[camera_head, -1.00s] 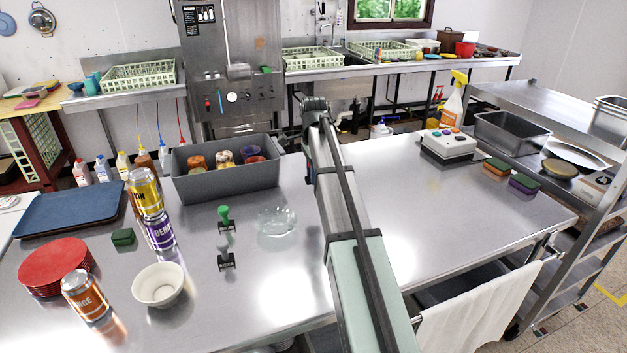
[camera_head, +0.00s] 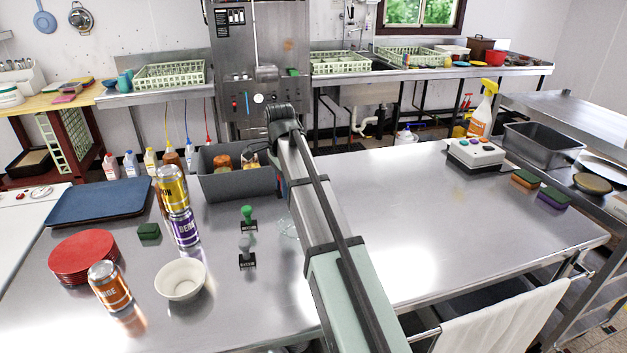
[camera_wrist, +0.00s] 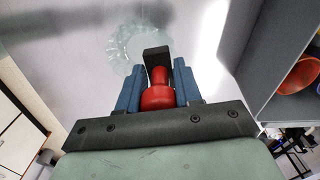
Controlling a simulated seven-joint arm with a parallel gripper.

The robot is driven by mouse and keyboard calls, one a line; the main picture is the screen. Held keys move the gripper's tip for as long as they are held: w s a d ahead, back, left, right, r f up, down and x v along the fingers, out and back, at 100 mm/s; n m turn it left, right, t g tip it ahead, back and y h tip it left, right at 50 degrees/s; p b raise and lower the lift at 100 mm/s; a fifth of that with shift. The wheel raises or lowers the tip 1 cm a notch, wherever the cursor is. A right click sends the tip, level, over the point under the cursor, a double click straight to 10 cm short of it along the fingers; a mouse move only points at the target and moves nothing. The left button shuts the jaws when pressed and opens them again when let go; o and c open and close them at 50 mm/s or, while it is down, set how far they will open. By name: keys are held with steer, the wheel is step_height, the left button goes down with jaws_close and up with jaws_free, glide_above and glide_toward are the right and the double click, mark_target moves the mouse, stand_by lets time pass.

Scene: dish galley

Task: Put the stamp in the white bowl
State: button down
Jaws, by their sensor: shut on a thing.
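My gripper (camera_wrist: 158,68) shows in the wrist view, its two blue fingers shut on a stamp (camera_wrist: 157,97) with a red handle and a black block at its far end. The white bowl (camera_head: 180,294) stands upright and looks empty on the steel table, front left. A green-handled stamp (camera_head: 247,215) and a grey-handled stamp (camera_head: 247,252) stand on the table to the right of the bowl.
Left of the bowl are an orange can (camera_head: 109,287) and red plates (camera_head: 82,257). Behind it are stacked yellow and purple cans (camera_head: 184,226), a green sponge (camera_head: 149,231) and a blue tray (camera_head: 98,203). A grey bin (camera_head: 235,184) stands farther back. The table's right part is mostly clear.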

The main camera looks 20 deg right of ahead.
steer(key=s+a+r+n, duration=0.15)
steer(key=s+a, duration=0.25)
steer(key=a, duration=0.4)
steer(key=s+a+n, duration=0.2)
steer(key=s+a, duration=0.1)
steer(key=a, duration=0.5)
steer(key=n, duration=0.3)
glide_above(185, 289)
steer(key=shift+f, duration=4.8)
steer(key=c, duration=0.7)
jaws_free()
steer(key=shift+r, duration=3.5)
